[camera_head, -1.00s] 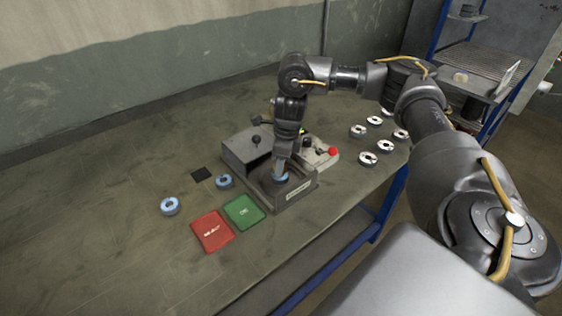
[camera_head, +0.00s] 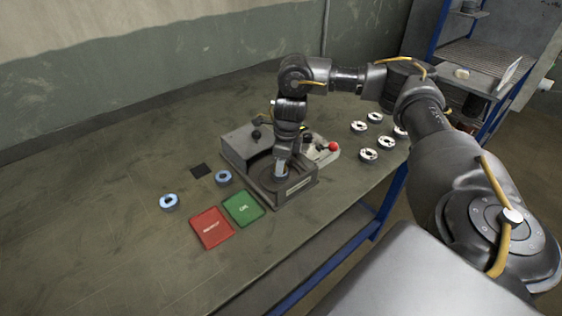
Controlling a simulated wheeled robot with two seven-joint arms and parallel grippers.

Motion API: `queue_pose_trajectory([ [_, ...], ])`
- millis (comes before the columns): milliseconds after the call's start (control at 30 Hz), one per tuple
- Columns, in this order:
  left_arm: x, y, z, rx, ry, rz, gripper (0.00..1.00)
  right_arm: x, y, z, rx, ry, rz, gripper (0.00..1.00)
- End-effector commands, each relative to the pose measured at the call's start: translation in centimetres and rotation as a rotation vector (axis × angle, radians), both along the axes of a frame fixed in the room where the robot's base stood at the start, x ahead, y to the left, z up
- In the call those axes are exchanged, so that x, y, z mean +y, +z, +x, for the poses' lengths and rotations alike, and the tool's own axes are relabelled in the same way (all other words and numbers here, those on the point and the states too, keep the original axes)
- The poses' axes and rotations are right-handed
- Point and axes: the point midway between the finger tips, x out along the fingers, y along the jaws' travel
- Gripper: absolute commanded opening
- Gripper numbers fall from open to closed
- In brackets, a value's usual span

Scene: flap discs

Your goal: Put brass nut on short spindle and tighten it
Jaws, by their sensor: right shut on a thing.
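My right gripper (camera_head: 281,172) points straight down over the recess of the grey fixture (camera_head: 262,188). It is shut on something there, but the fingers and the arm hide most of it. I cannot make out a brass nut or the short spindle. My left gripper is not in view.
A red mat (camera_head: 211,228) and a green mat (camera_head: 243,209) lie in front of the fixture. Several white-topped discs (camera_head: 369,155) stand to the right, near a red knob (camera_head: 333,146). The left of the table is clear.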

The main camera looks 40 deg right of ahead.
Motion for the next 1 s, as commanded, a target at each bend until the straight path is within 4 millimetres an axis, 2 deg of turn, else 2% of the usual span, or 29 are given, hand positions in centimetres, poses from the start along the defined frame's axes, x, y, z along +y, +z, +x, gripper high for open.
queue_pose_trajectory([
  [167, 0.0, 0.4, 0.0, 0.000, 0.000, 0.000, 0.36, 0.0, 0.1, 0.0, 0.001, -0.033, 0.001, 0.12],
  [600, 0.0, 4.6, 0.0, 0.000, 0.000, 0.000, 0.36, 0.2, 0.4, -0.1, 0.002, -0.517, 0.001, 0.12],
  [1000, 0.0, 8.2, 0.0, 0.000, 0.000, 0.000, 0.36, 0.3, 0.3, -0.1, 0.002, -0.888, -0.001, 0.12],
])
